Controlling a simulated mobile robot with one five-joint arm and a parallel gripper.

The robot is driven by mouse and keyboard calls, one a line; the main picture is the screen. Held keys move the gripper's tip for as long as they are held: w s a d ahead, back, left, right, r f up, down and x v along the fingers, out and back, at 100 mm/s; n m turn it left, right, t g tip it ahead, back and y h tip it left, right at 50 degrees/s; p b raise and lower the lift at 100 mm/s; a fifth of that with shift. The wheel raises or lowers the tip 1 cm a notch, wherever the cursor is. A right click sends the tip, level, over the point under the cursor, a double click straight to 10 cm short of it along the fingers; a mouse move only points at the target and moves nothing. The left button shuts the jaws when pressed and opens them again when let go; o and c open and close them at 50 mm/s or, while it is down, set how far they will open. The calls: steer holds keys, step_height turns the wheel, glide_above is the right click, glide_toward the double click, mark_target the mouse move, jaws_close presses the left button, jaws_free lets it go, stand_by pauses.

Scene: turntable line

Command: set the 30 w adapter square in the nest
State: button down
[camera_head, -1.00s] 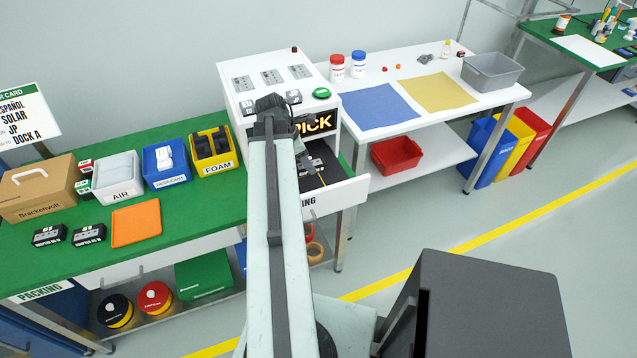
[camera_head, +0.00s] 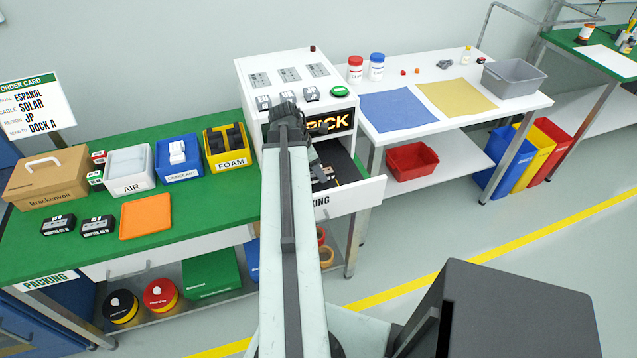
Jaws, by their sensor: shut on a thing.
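My gripper (camera_head: 317,168) shows partly past the end of my arm, low over the open drawer (camera_head: 362,193) of the white cabinet. It is shut on a small dark block with pale marks (camera_head: 322,179), which looks like an adapter; its wattage label is too small to read. My arm hides part of the drawer. I cannot tell whether the block touches the drawer floor or sits square. No nest can be told apart clearly. Two dark labelled adapters (camera_head: 58,225) (camera_head: 97,226) lie on the green packing bench, left of an orange tray (camera_head: 145,216).
The white cabinet (camera_head: 247,80) carries small dark-and-white blocks and a green button (camera_head: 340,91). Bins labelled AIR (camera_head: 128,186), desiccant (camera_head: 181,175) and FOAM (camera_head: 232,164) stand left of my arm. A white table stands right.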

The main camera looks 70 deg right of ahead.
step_height(320, 180, down, 4)
steer(key=b, duration=0.4)
steer(key=shift+r, duration=0.3)
steer(key=shift+f, duration=0.25)
steer(key=c, duration=0.6)
jaws_free()
steer(key=shift+r, duration=0.1)
steer(key=shift+c, duration=0.2)
steer(key=p+v, duration=1.1)
steer(key=shift+r, duration=0.35)
steer(key=shift+w+a+r+p, duration=0.15)
steer(key=shift+a+r+p, duration=0.05)
steer(key=shift+r+p, duration=0.1)
